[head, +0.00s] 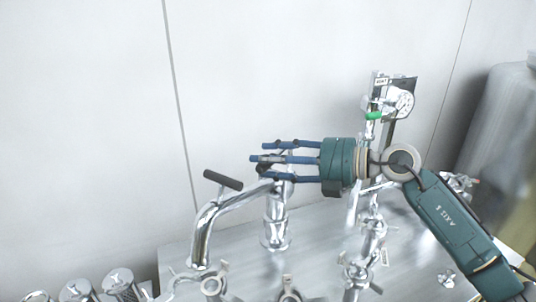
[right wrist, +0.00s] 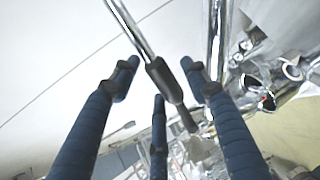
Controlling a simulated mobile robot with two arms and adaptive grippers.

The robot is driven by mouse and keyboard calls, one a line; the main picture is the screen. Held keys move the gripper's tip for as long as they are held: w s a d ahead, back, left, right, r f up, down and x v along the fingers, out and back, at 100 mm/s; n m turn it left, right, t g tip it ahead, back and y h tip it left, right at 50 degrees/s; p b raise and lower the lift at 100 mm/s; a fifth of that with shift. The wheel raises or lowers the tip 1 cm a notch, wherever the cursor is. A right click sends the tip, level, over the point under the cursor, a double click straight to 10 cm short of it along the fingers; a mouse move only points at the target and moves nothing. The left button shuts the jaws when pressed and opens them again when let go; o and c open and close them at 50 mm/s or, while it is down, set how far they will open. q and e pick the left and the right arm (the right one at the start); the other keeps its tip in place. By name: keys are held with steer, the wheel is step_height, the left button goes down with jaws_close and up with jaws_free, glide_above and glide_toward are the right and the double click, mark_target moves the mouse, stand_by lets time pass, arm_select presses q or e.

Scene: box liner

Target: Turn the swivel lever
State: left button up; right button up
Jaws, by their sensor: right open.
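My right gripper (head: 266,160) comes in from the right in the head view, its three blue fingers pointing left, spread and empty. A dark bar handle (head: 223,180), which looks like the swivel lever's grip, sits left of and slightly below the fingertips, near a curved chrome pipe (head: 205,232). In the right wrist view, a dark grip (right wrist: 164,80) on a thin chrome rod (right wrist: 128,25) shows between the open fingertips. The fingers do not close on it; I cannot tell whether any touches it. My left gripper is not in view.
A chrome column (head: 275,222) stands below the right fingers. Several chrome fittings line the bottom edge. The pale wall (head: 90,110) leaves free room at upper left.

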steer(key=shift+w+a, duration=0.1)
steer(key=shift+a, duration=0.15)
steer(key=shift+f, duration=0.1)
jaws_close()
steer(key=shift+d, duration=0.1)
